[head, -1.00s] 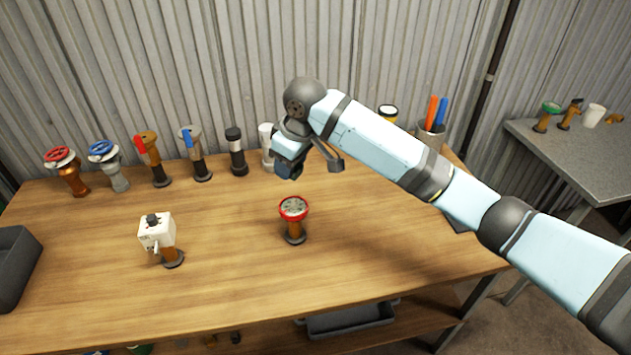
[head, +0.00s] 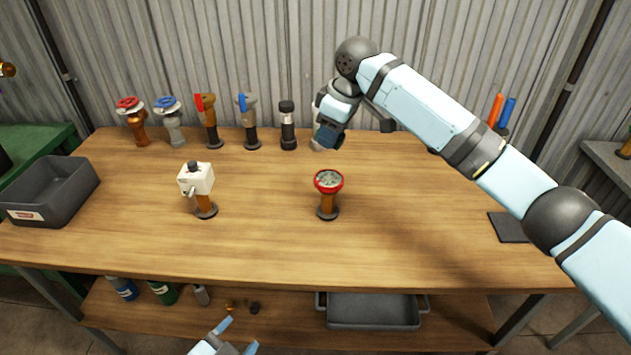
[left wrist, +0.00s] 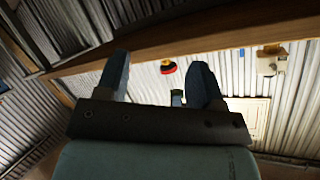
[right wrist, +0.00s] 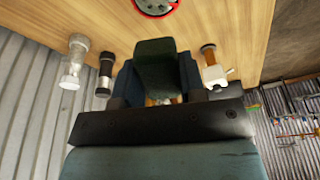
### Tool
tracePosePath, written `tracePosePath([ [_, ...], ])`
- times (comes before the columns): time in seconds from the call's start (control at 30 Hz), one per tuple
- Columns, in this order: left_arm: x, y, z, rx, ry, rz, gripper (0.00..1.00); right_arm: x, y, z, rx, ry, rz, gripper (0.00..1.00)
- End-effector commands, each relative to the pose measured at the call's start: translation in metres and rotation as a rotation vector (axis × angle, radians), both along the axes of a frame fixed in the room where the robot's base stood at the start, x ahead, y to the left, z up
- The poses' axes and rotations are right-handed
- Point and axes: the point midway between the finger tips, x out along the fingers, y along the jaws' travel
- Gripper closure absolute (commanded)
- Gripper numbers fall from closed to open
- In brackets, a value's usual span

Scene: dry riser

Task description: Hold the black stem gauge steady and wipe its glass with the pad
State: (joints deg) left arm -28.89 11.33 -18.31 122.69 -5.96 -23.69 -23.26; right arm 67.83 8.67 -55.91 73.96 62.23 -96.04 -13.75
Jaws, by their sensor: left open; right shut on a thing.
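A gauge with a red rim and pale round dial (head: 328,181) stands upright on the workbench, right of the middle. Its stem looks brown above a black base. Its red-rimmed dial also shows at the top edge of the right wrist view (right wrist: 156,5). My right gripper (head: 331,138) is above the bench behind the gauge, apart from it. It is shut on a dark green pad (right wrist: 155,62). My left gripper (head: 240,334) is open and empty, low in front of the bench's front edge; its spread fingers also show in the left wrist view (left wrist: 160,78).
A white box-topped fitting (head: 197,180) stands left of the gauge. Several valves and a black-topped cylinder (head: 288,125) line the bench's back. A grey bin (head: 75,190) sits at the left, a dark mat (head: 508,228) at the right. The bench front is clear.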

Motion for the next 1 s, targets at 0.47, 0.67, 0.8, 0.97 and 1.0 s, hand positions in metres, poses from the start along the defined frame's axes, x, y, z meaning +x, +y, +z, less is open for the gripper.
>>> tracePosePath([
  [0.47, 0.079, -0.051, 0.108, 1.280, -0.921, -0.422, 0.38, 0.000, 0.000, 0.000, 0.000, 0.000, -0.001, 0.81],
  [0.67, 0.122, -0.083, 0.130, 1.710, -1.157, -0.481, 0.38, 0.000, 0.000, 0.000, 0.000, -0.001, -0.001, 0.81],
  [0.8, 0.158, -0.102, 0.134, 1.873, -1.196, -0.516, 0.38, 0.000, 0.000, 0.000, 0.000, -0.001, -0.001, 0.81],
  [0.97, 0.199, -0.118, 0.142, 2.049, -1.210, -0.546, 0.38, 0.000, 0.000, 0.000, 0.000, -0.001, -0.001, 0.81],
  [1.0, 0.208, -0.121, 0.144, 2.090, -1.211, -0.552, 0.38, 0.000, 0.000, 0.000, 0.000, -0.001, -0.001, 0.81],
])
